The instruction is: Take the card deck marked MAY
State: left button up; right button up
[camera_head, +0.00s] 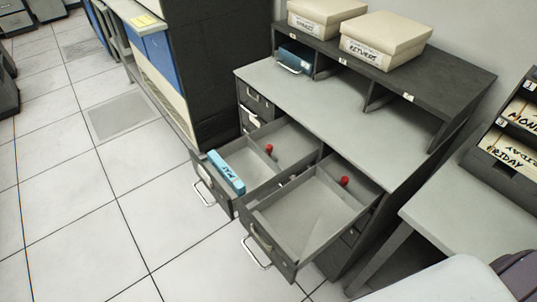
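A light blue card deck (226,172) lies at the front end of the left open drawer (227,205). It bears short dark lettering, too small and turned to read with certainty. A second open drawer (269,240), nearer to me and on the right, holds no deck that I can see. Another, darker blue deck or box (296,57) sits in the left cubby of the desk's raised shelf. Neither of my grippers is in view.
Both drawers stick out from a dark cabinet with a grey top (320,95); each shows a red knob inside. Two cream boxes (384,36) stand on the shelf, one marked RETURNS. A grey table (480,205) is at right. The tiled floor (80,215) at left is clear.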

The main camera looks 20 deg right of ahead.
aim_at(223, 168)
jog(key=k+l+u, duration=0.15)
jog(key=u, duration=0.2)
jog(key=k+l+u, duration=0.1)
jog(key=u, duration=0.3)
jog(key=k+u, duration=0.2)
jog(key=u, duration=0.15)
